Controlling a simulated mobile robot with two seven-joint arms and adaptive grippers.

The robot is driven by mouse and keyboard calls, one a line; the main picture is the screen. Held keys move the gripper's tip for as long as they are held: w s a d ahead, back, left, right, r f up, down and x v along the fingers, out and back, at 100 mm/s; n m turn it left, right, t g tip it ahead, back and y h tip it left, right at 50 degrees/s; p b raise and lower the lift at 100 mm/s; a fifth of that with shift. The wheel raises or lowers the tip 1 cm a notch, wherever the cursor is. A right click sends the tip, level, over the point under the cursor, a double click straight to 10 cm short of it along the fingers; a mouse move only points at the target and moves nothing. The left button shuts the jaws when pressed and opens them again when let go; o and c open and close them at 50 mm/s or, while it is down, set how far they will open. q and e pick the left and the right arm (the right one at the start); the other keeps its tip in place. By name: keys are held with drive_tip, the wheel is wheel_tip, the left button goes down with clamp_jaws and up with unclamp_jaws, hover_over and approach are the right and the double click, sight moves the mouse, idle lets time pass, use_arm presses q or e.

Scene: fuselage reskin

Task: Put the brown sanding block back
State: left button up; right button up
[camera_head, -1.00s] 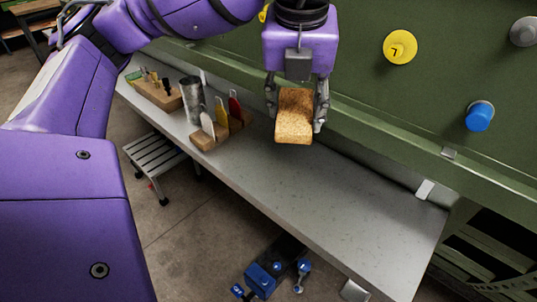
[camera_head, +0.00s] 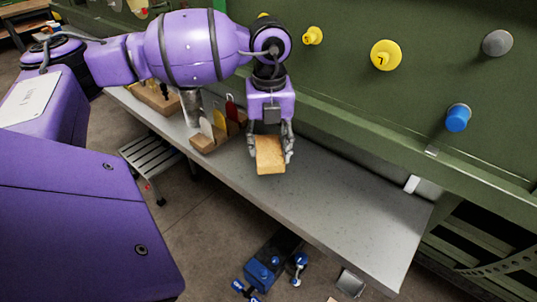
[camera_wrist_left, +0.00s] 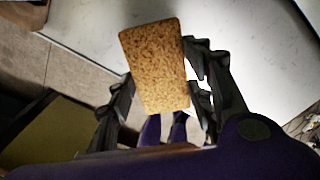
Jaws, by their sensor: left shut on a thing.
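The brown sanding block (camera_head: 270,156) is a cork-coloured rectangular block. My left gripper (camera_head: 271,148) is shut on it, one finger on each side. In the left wrist view the block (camera_wrist_left: 156,68) sits between the fingers (camera_wrist_left: 160,98), slightly tilted in the picture. It is over the grey bench top (camera_head: 340,205); I cannot tell whether it touches the surface. My right gripper is not in view.
A wooden holder with coloured scrapers (camera_head: 212,137) stands just left of the gripper, with a metal can (camera_head: 190,105) behind it. Bench space to the right is clear. The green panel (camera_head: 345,95) with yellow and blue knobs rises behind. A step stool (camera_head: 152,158) stands on the floor.

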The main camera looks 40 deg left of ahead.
sight(269, 143)
use_arm(q)
drive_tip(key=shift+w+a+f, duration=0.3)
drive_tip(key=shift+w+f, duration=0.15)
drive_tip(key=shift+f, duration=0.2)
drive_tip(key=shift+w+a+f, duration=0.3)
drive_tip(key=shift+w+f, duration=0.1)
drive_tip(key=shift+f, duration=0.2)
wheel_tip(269, 143, down, 3)
drive_tip(key=shift+w+a+f, duration=0.1)
drive_tip(key=shift+w+f, duration=0.05)
drive_tip(key=shift+f, duration=0.05)
drive_tip(key=shift+f, duration=0.1)
drive_tip(key=o, duration=1)
